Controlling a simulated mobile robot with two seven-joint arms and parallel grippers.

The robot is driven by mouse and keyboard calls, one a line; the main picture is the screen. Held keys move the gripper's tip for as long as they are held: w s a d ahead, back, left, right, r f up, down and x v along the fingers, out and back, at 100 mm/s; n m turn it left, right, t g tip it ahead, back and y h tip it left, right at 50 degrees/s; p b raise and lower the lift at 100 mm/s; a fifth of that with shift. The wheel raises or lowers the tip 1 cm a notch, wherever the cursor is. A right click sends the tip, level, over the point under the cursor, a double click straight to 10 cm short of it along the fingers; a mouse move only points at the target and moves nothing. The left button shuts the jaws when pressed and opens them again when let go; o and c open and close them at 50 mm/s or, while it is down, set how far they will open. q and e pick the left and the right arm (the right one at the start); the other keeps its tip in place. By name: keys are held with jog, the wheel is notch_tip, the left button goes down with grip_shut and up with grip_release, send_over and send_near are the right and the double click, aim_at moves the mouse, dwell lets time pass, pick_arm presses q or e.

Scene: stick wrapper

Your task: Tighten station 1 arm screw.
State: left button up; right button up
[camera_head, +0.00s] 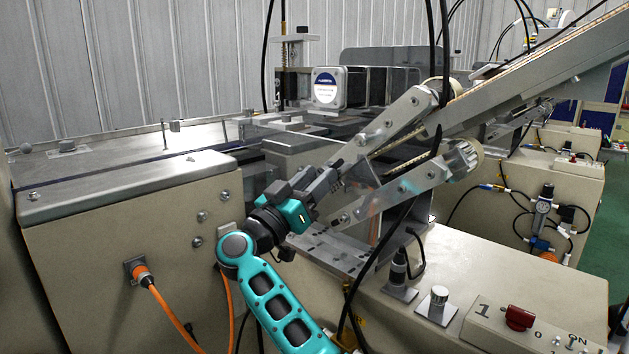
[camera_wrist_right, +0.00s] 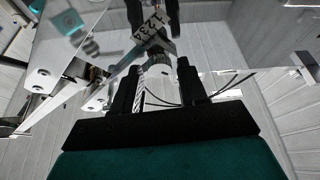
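The station's metal arm (camera_head: 410,185) slopes up to the right, with screw heads along its plates and a pale ribbed knob (camera_head: 463,159) at its upper end. I cannot tell for sure which screw is the arm screw. My right gripper (camera_head: 328,182), on a teal arm, is at the arm's lower left end. In the right wrist view its two black fingers (camera_wrist_right: 157,72) stand apart. A dark ribbed knob (camera_wrist_right: 160,58) shows between and beyond the fingertips, with no clear contact. My left gripper is not in view.
Black cables hang across the arm. A beige cabinet (camera_head: 110,250) with an orange cable stands at left.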

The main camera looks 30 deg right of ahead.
grip_shut()
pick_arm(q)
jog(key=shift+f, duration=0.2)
pick_arm(e)
jog(key=shift+m, duration=0.4)
